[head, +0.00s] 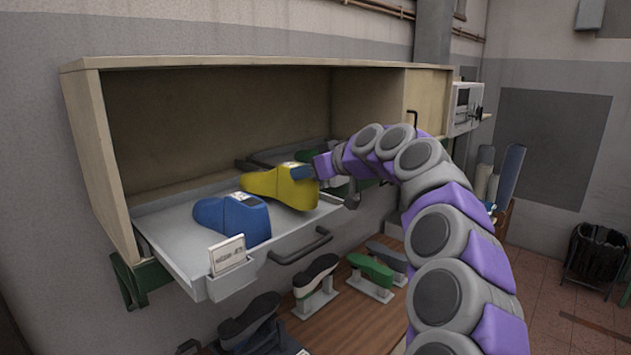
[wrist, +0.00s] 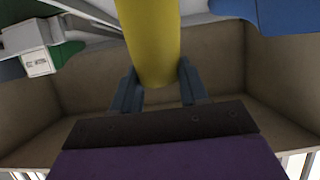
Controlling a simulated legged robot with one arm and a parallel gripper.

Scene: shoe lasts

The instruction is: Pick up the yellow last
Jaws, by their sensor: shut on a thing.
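The yellow last (head: 279,187) is at the right part of the pulled-out grey tray (head: 190,253) in the head view. My gripper (head: 306,173) reaches it from the right and is shut on its right end. In the wrist view the yellow last (wrist: 150,40) sits between the two blue-grey fingers of my gripper (wrist: 157,88). I cannot tell whether the last touches the tray or is just above it. A blue last (head: 232,218) lies on the tray to the left, apart from the yellow one; a blue shape also shows in the wrist view (wrist: 270,14).
The tray sticks out of a wooden cabinet (head: 250,62) whose walls and top surround the back. A card holder (head: 227,255) and a handle (head: 300,247) are on the tray's front. Green (head: 371,268) and black (head: 316,274) lasts stand on the bench below.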

